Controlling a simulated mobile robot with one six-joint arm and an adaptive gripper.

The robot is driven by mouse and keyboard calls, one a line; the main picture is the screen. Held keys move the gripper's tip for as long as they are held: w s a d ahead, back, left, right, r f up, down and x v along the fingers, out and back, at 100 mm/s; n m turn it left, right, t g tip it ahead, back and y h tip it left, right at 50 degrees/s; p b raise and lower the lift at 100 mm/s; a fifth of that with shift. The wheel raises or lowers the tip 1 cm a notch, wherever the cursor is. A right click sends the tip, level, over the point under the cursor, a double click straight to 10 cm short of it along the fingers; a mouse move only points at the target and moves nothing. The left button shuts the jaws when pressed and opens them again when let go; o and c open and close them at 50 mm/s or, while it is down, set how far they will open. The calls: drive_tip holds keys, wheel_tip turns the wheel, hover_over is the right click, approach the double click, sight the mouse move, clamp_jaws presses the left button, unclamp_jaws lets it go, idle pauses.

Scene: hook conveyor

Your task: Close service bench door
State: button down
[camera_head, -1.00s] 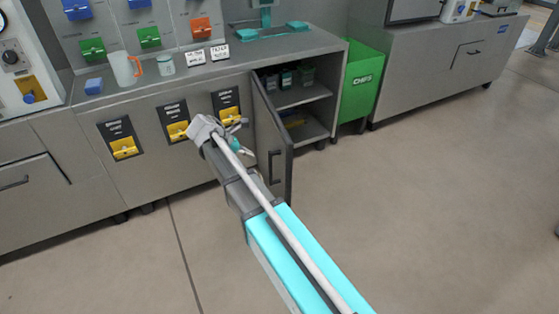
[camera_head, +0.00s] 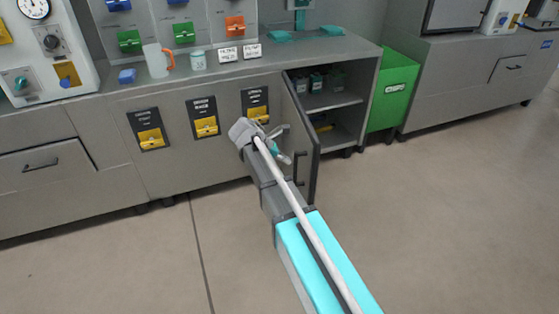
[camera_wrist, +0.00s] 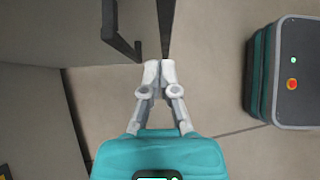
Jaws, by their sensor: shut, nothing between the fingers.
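The service bench door (camera_head: 303,122) stands open at the right end of the bench (camera_head: 170,172), swung out from the left side of a shelf opening. Its dark handle (camera_head: 299,170) is on the face turned left; the handle also shows in the wrist view (camera_wrist: 120,32), near the door's free edge (camera_wrist: 166,25). My gripper (camera_head: 285,158) is on the handle side of the door, close to the handle. In the wrist view my gripper (camera_wrist: 159,66) is shut and empty, its tips near the door edge. Whether they touch the door I cannot tell.
Shelves (camera_head: 330,102) inside the opening hold small dark containers. A green bin (camera_head: 392,92) stands right of the opening. Yellow-handled switches (camera_head: 206,126) line the bench front. A mug (camera_head: 156,61) and small signs stand on top. The floor (camera_head: 440,220) in front is clear.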

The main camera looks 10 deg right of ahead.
sight(311, 167)
drive_tip(key=d+f, duration=0.1)
drive_tip(key=d+f+b, duration=0.1)
drive_tip(key=d, duration=0.1)
drive_tip(key=d+f+b, duration=0.1)
drive_tip(key=d, duration=0.1)
drive_tip(key=shift+w+d, duration=0.2)
drive_tip(key=shift+d, duration=0.05)
drive_tip(key=shift+w+d, duration=0.1)
drive_tip(key=shift+d, duration=0.75)
